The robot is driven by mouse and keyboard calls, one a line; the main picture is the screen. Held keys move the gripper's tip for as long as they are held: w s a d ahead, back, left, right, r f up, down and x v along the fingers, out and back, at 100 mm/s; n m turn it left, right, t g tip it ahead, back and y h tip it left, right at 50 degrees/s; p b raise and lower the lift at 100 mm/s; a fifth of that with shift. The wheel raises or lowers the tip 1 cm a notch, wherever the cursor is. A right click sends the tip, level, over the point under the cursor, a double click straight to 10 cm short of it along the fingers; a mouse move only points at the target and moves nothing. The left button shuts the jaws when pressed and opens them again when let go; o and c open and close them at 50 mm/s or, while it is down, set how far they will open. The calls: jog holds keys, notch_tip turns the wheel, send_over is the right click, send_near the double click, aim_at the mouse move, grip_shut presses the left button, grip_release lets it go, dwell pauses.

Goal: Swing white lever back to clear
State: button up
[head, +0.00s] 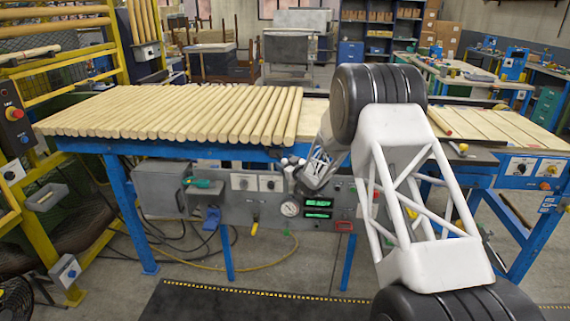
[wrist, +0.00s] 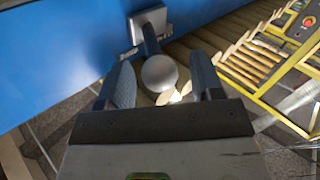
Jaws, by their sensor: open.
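The white lever shows in the wrist view as a pale ball knob (wrist: 160,73) on a dark stem, rising from a square light plate (wrist: 148,22) on a blue surface. My gripper (wrist: 162,66) is open, with one finger on each side of the knob. Small gaps seem to show beside the knob; whether either finger touches it is unclear. In the head view my gripper (head: 291,164) is at the front edge of the bench, above the grey control panel. I cannot make out the lever clearly there, as my gripper and arm cover that area.
Many wooden rods (head: 180,112) lie side by side on the blue-framed bench, left of my gripper. The grey panel (head: 262,208) below carries a round gauge (head: 290,208) and green displays (head: 318,209). A yellow rack (head: 100,60) stands at the left. Dark matting covers the floor in front.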

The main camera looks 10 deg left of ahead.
jog(key=shift+w+a, duration=0.15)
jog(key=shift+w, duration=0.05)
grip_shut()
dwell(0.4)
jog(key=shift+s+a+m+t+h, duration=0.2)
jog(key=shift+a+m+t+h, duration=0.1)
jog(key=shift+h, duration=0.1)
jog(key=a+m+t+h, duration=0.3)
jog(key=a+m+h, duration=0.5)
jog(key=h, duration=0.4)
jog(key=shift+w+a+t, duration=0.2)
jog(key=shift+a+t, duration=0.2)
jog(key=shift+a, duration=0.4)
dwell(0.3)
jog(key=shift+a+r, duration=0.1)
